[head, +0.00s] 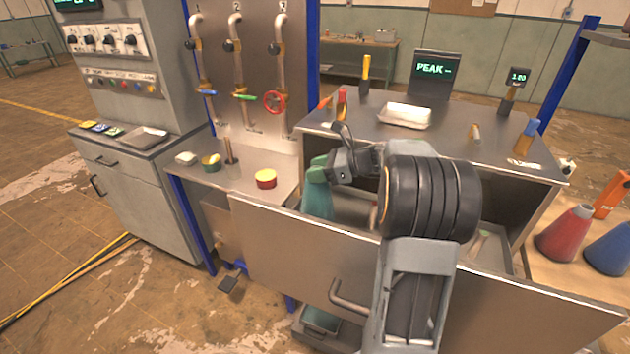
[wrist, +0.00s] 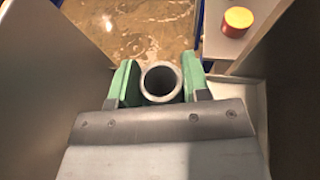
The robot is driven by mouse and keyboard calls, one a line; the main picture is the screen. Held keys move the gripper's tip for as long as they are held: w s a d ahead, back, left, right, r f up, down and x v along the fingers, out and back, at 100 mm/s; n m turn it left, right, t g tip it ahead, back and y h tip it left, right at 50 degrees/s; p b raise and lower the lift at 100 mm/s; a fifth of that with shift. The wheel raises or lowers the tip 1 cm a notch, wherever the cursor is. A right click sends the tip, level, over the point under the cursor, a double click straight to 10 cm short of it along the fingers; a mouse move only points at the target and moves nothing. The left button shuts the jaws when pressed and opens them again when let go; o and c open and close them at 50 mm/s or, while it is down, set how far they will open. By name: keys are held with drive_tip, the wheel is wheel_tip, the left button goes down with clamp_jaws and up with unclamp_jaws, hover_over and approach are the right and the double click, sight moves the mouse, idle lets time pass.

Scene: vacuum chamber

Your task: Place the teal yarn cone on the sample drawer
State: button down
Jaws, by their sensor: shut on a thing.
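The teal yarn cone (head: 317,205) is upright below my gripper, beside the left end of the open drawer. My gripper (head: 319,170) is shut on its narrow top. In the wrist view the cone's round, hollow top (wrist: 161,82) sits between the two green fingers of my gripper (wrist: 160,85). The sample drawer, which I take to be the pulled-out steel one, shows its tall front panel (head: 285,250) and a bar handle. My arm hides much of its inside. I cannot tell whether the cone's base touches the drawer floor.
A red cone (head: 565,234) and a blue cone (head: 609,248) stand at the right. The steel cabinet top (head: 450,130) above the drawer carries a white tray (head: 405,115) and small tools. A red-and-yellow round tin (head: 266,179) sits on the left bench, also in the wrist view (wrist: 237,21).

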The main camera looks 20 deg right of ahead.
drive_tip(key=shift+w+a+f, duration=0.1)
drive_tip(key=shift+w+f, duration=0.1)
drive_tip(key=shift+f, duration=0.8)
drive_tip(key=shift+w+a+f, duration=0.1)
drive_tip(key=shift+w+f, duration=0.05)
drive_tip(key=shift+f, duration=0.9)
drive_tip(key=c, duration=0.6)
unclamp_jaws()
drive_tip(key=shift+b+v, duration=0.3)
drive_tip(key=shift+v, duration=5.75)
